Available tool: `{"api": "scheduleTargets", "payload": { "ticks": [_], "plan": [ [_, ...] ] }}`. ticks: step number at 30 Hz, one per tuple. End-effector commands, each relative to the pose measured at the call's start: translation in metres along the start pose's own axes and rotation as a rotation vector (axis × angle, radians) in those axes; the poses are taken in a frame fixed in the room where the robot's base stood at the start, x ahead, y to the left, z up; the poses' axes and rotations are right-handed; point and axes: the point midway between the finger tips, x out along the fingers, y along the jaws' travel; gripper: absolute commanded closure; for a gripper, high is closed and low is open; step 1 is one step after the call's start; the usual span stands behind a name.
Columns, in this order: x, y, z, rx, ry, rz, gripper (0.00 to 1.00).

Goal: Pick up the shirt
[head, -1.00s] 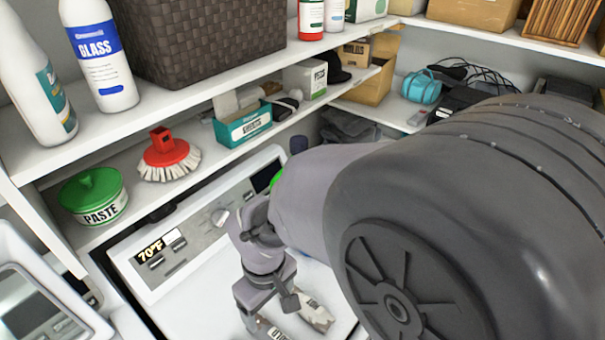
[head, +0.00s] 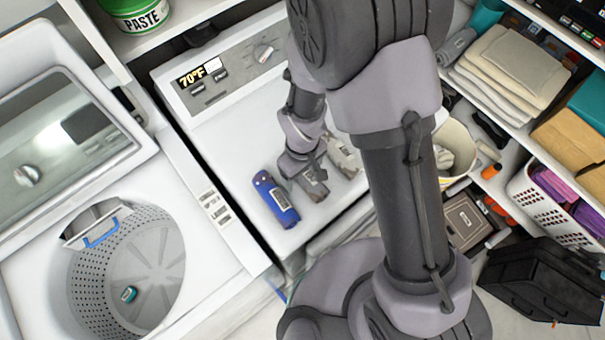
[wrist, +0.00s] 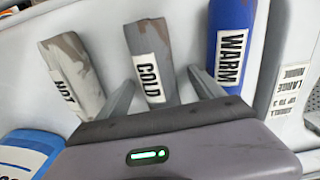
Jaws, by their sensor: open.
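Three rolled cloth bundles lie side by side on the white machine top, and I cannot tell which is the shirt. The blue bundle (head: 276,201) is labelled WARM in the wrist view (wrist: 232,40). The grey bundle (head: 313,186) is labelled COLD in the wrist view (wrist: 153,50). The pale, stained bundle (head: 345,157) is labelled HOT in the wrist view (wrist: 72,70). My gripper (wrist: 161,77) is open and empty, its fingers apart on either side of the grey COLD bundle. In the head view, my gripper (head: 302,165) is over the grey bundle's upper end.
An open washer drum (head: 101,300) with a small teal item is at left. A control panel (head: 220,72) runs along the machine's back. Shelves with folded towels (head: 512,65), a white basket (head: 535,205) and a black case (head: 545,280) stand at right.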

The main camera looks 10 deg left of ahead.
Motion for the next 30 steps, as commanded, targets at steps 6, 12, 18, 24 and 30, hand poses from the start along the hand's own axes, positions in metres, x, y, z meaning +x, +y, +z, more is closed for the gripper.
{"api": "scheduleTargets", "payload": {
  "ticks": [6,12,18,24,30],
  "plan": [
    [-0.001,0.000,0.000,0.000,0.000,0.000,0.33],
    [-0.001,0.000,0.000,0.001,0.000,0.000,0.72],
    [-0.001,0.000,0.000,0.001,0.000,0.000,0.95],
    [-0.013,0.000,-0.001,0.002,0.002,0.000,0.95],
    [-0.068,0.000,-0.001,0.002,0.004,0.001,0.95]
  ]
}}
